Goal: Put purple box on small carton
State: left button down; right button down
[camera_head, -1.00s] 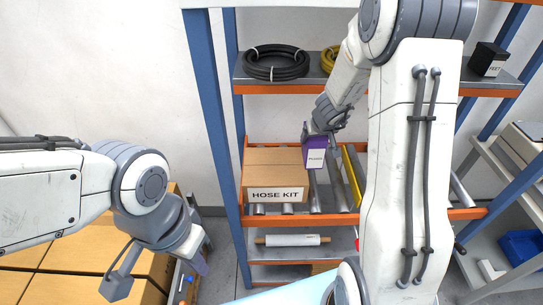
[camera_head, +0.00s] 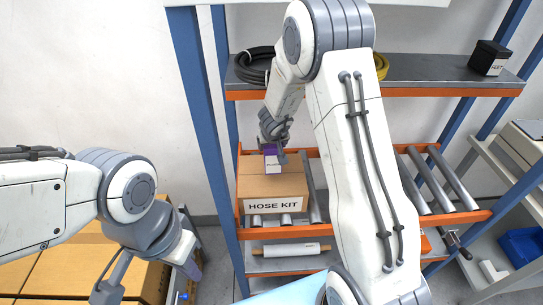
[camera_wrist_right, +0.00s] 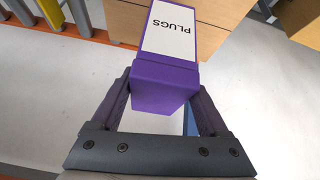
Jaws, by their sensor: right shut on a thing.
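The purple box (camera_head: 272,157) has a white label and hangs upright in my right gripper (camera_head: 272,143). In the right wrist view the purple box (camera_wrist_right: 165,80), labelled PLUGS, sits between both fingers of the right gripper (camera_wrist_right: 165,105). The small carton (camera_head: 275,188), brown and marked HOSE KIT, rests on the roller shelf. In the head view the box overlaps the carton's top; I cannot tell whether they touch. My left gripper (camera_head: 148,278) is open and empty at the lower left, far from both.
The orange-edged roller shelf (camera_head: 420,222) has bare rollers right of the carton. An upper shelf (camera_head: 415,74) holds black hose (camera_head: 252,66), yellow hose (camera_head: 381,64) and a dark box (camera_head: 490,58). Blue posts (camera_head: 205,130) flank the rack. Large cartons (camera_head: 75,258) stand lower left.

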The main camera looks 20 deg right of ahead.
aim_at(272, 166)
jog(key=shift+a+f+b, duration=0.1)
jog(key=shift+f+b, duration=1.85)
jog(key=shift+f, duration=0.05)
jog(key=shift+f, duration=0.2)
grip_release()
jog(key=shift+r, duration=0.1)
